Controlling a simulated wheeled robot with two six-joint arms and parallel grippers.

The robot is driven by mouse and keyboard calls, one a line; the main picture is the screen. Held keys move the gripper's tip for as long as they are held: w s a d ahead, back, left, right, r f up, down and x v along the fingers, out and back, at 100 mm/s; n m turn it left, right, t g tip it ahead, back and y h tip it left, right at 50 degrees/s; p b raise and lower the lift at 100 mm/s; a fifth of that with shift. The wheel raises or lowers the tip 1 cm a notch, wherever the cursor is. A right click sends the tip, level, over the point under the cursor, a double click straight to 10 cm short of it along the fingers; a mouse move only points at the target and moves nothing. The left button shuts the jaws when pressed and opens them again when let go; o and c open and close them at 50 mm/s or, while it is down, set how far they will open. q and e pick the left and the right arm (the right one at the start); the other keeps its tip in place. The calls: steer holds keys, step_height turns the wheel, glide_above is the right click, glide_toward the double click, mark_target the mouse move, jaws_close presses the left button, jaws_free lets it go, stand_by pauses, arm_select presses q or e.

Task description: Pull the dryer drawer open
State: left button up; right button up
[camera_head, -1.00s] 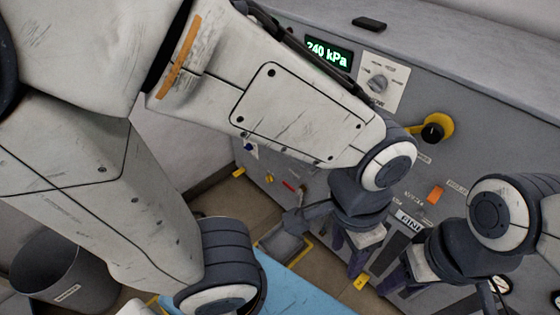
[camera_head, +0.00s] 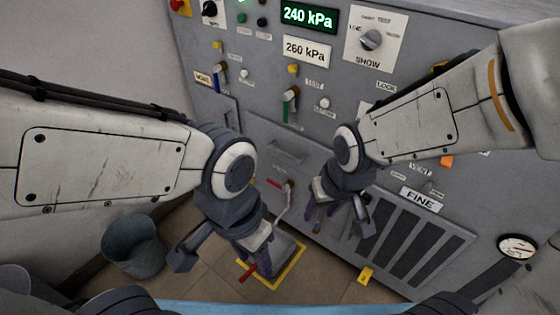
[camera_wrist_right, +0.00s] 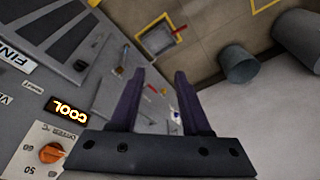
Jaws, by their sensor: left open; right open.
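A flat panel with a recessed pull (camera_head: 286,150), which looks like a drawer front, is in the middle of the grey machine in the head view. I read no dryer label on it. My left gripper (camera_head: 262,262) points down low in front of the machine, left of and below that panel, apart from it. It is open, its fingertips partly hidden. My right gripper (camera_head: 328,216) is below and right of the panel, its fingers pointing down. In the right wrist view the right gripper (camera_wrist_right: 157,75) is open and empty, its two dark purple fingers apart.
A red-handled lever (camera_head: 289,186) sticks out below the panel. A yellow-framed floor square (camera_head: 292,272) and a grey bin (camera_head: 133,246) are on the floor. Displays, a SHOW dial (camera_head: 371,40) and a FINE grille (camera_head: 408,245) cover the machine's front. A blue surface lies at the bottom edge.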

steer(key=w+f+m+t+b, duration=0.2)
steer(key=w+f, duration=0.5)
steer(key=m+t+y+b, duration=0.1)
steer(key=m+t+b, duration=0.5)
steer(key=m+t, duration=0.35)
glide_toward(284, 154)
step_height(284, 154, down, 5)
steer(key=m+t+b, duration=0.4)
steer(key=m+t, duration=0.2)
steer(key=shift+g+y, duration=0.25)
steer(key=shift+y, duration=0.05)
steer(key=b+x, duration=0.1)
steer(key=x, duration=0.9)
steer(key=shift+f, duration=0.1)
arm_select(q)
step_height(284, 154, down, 16)
arm_select(e)
steer(key=shift+n, duration=0.25)
arm_select(q)
steer(key=shift+f, duration=0.1)
arm_select(e)
jaws_close()
steer(key=shift+f, duration=0.1)
